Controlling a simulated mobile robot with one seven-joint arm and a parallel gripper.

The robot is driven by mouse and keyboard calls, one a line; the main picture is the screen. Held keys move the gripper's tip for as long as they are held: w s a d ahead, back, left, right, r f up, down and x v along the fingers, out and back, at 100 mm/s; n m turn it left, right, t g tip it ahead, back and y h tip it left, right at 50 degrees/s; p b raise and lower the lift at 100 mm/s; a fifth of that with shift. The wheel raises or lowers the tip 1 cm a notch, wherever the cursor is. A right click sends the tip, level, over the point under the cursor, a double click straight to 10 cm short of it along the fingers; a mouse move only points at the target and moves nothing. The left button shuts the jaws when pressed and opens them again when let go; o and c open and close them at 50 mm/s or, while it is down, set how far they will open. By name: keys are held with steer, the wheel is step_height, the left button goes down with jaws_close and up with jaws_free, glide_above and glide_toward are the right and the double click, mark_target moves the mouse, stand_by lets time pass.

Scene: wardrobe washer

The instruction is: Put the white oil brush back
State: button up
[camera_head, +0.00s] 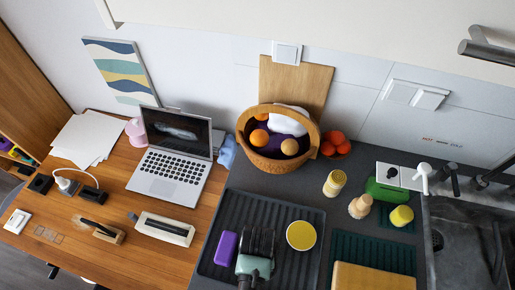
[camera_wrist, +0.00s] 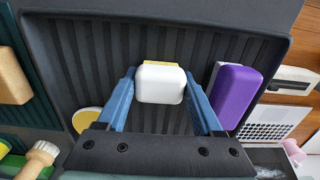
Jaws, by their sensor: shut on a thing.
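A white, rounded block with a yellow edge (camera_wrist: 160,84), apparently the white oil brush, sits between the blue fingers of my gripper (camera_wrist: 161,74) in the wrist view. The fingers are shut on its two sides. In the head view my gripper (camera_head: 257,243) is low over the dark ribbed tray (camera_head: 210,262), and the held block is hidden there. I cannot tell whether it touches the tray. A purple block (camera_head: 226,247) lies just left of my gripper; it also shows in the wrist view (camera_wrist: 238,94).
A yellow round dish (camera_head: 301,235) is right of my gripper. A fruit basket (camera_head: 262,160) stands behind; a laptop (camera_head: 174,172) is left.

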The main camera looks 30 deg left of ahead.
steer(key=o, duration=1.3)
steer(key=shift+f, duration=0.1)
steer(key=shift+o, duration=0.2)
step_height(320, 180, up, 12)
steer(key=shift+b, duration=0.3)
